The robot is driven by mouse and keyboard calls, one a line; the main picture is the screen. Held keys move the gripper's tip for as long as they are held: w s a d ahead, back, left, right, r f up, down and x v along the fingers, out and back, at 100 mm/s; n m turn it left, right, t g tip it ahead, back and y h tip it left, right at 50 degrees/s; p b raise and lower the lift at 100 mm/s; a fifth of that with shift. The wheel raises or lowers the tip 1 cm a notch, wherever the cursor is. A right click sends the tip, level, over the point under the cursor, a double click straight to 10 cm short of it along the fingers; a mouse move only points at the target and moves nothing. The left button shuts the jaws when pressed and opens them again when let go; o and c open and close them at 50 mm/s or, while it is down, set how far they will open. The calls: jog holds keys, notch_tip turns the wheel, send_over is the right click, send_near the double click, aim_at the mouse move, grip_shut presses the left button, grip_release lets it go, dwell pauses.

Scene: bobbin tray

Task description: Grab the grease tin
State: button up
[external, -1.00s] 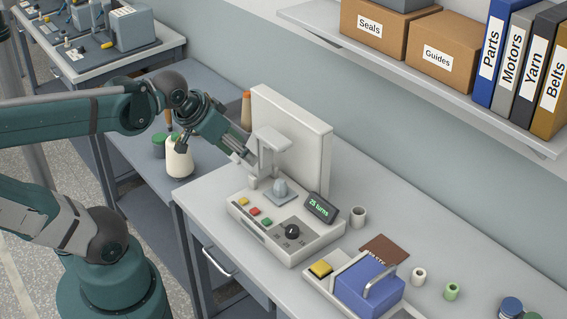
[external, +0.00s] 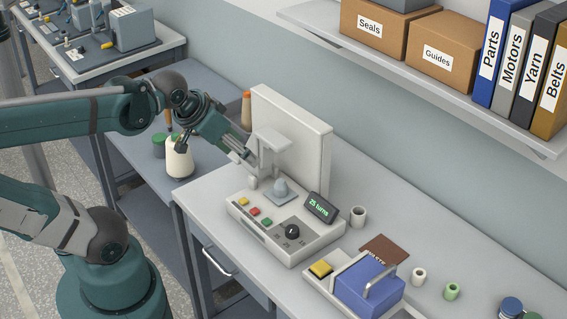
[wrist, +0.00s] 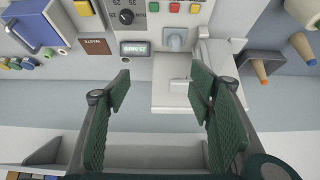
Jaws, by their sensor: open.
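No object in view is clearly labelled as the grease tin. A small round dark-blue container (external: 510,307) stands at the lower right edge of the bench and could be it, but I cannot tell. My gripper (external: 243,155) is beside the white winding machine's upright panel (external: 300,145), far from that container. In the wrist view my gripper (wrist: 160,90) has its two green ribbed fingers wide apart with nothing between them. Several small round coloured items (wrist: 28,63) show at the left of that view; they are too small to identify.
The machine's base (external: 275,235) has coloured buttons and a "25 turns" display (external: 320,207). A blue box with a handle (external: 370,290), a grey cup (external: 358,217), a white spool (external: 418,276) and a green spool (external: 452,291) stand to its right. A shelf (external: 450,95) overhangs the bench.

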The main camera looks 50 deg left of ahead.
jog(key=shift+a, duration=0.1)
jog(key=w+a+f+n+g+y+b, duration=0.1)
jog(key=w+a+f, duration=0.3)
jog(key=a, duration=0.6)
jog(key=w+a+f+n+g+b, duration=0.1)
jog(key=w+a+n+g+b, duration=0.1)
jog(key=w+a, duration=0.65)
jog(key=w+a+f+n+g+y+b, duration=0.1)
jog(key=w+a+f, duration=0.15)
jog(key=a, duration=0.95)
jog(key=n+g+h+b, duration=0.2)
jog(key=n+g+b, duration=0.1)
jog(key=b, duration=0.1)
send_near(159, 137)
jog(key=f, duration=0.6)
jog(key=shift+w+d+f, duration=0.15)
jog(key=shift+w+d, duration=0.2)
jog(key=shift+w, duration=0.05)
jog(key=shift+s+a+f+n, duration=0.3)
jog(key=shift+a+f, duration=0.05)
jog(key=shift+a, duration=0.05)
jog(key=shift+f, duration=0.1)
